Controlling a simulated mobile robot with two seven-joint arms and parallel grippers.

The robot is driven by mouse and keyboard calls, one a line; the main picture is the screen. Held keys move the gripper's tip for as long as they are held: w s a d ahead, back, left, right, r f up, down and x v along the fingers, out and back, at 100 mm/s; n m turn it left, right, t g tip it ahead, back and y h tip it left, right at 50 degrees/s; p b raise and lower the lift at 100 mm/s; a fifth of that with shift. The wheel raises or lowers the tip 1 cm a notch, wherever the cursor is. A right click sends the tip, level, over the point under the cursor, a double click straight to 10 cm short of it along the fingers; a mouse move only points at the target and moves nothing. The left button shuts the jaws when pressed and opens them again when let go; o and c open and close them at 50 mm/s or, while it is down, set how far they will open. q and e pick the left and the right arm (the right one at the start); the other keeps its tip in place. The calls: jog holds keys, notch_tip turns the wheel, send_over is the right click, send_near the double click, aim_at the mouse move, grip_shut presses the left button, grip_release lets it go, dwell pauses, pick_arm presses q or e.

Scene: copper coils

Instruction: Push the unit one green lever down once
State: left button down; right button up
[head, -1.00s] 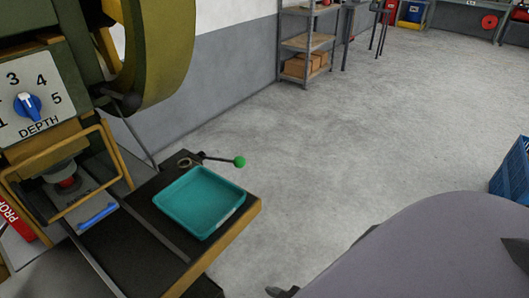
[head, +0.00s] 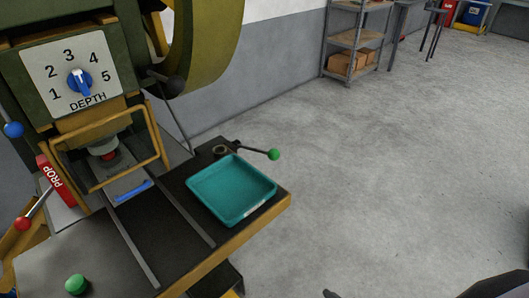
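The machine at the left has a dark worktable. A lever with a green ball (head: 274,154) sticks out to the right from a pivot at the table's back right corner, behind a teal tray. Its rod looks near level. A second green knob (head: 76,284) stands at the table's front left; its shaft is hidden. No unit number is readable on the machine. A small dark tip at the bottom edge may be my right gripper (head: 331,294), far from the lever; its opening cannot be seen. My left gripper is not in view.
The teal tray (head: 231,190) lies on the table (head: 192,232). A depth dial (head: 79,82), a yellow guard frame (head: 104,153), a red PROP block (head: 54,180), a red ball lever (head: 22,224) and a blue ball (head: 13,130) are nearby. The floor at right is clear.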

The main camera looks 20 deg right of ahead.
grip_shut()
dwell(1.6)
